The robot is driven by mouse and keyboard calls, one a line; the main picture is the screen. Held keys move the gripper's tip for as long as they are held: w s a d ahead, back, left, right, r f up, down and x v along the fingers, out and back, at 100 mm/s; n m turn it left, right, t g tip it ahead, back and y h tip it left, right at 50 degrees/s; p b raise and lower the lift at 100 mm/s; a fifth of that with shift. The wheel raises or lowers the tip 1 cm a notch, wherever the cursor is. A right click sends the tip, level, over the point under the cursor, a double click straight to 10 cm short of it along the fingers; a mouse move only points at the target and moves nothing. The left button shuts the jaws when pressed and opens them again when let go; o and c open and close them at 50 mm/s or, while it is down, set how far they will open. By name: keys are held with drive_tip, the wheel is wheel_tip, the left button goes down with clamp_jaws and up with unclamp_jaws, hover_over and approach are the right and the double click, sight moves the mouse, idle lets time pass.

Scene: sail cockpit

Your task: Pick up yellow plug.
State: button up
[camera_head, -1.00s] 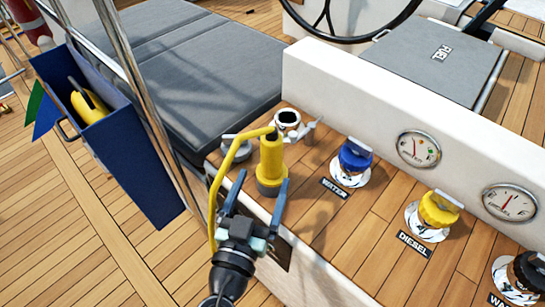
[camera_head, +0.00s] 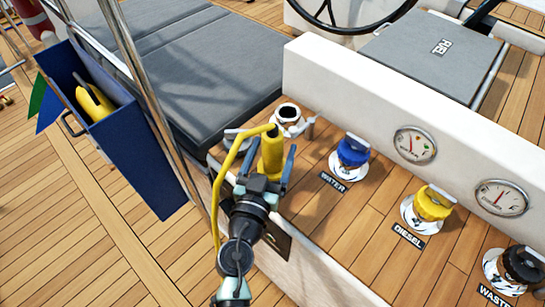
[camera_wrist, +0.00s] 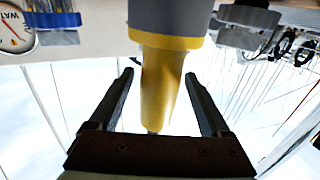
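The yellow plug (camera_head: 271,152) stands upright on the wooden console, with a yellow cable (camera_head: 229,180) curving from its top down to the left. In the wrist view the plug (camera_wrist: 161,85) shows a yellow body and a wide grey end. My gripper (camera_head: 270,164) is open, its two fingers on either side of the plug. In the wrist view the gripper (camera_wrist: 160,100) has clear gaps between each finger and the plug's body. The plug's lower part is hidden behind my gripper in the head view.
Right of the plug are a blue WATER cap (camera_head: 352,152), a yellow DIESEL cap (camera_head: 433,204) and a black WASTE cap (camera_head: 524,264). A metal fitting (camera_head: 288,118) stands just behind. A white wall (camera_head: 385,105) with gauges runs behind the caps. A blue box (camera_head: 140,160) hangs at left.

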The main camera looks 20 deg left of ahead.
sight(273, 126)
clamp_jaws()
drive_tip(key=shift+r, duration=0.1)
wheel_tip(273, 126, up, 13)
drive_tip(key=p, duration=0.7)
idle(0.3)
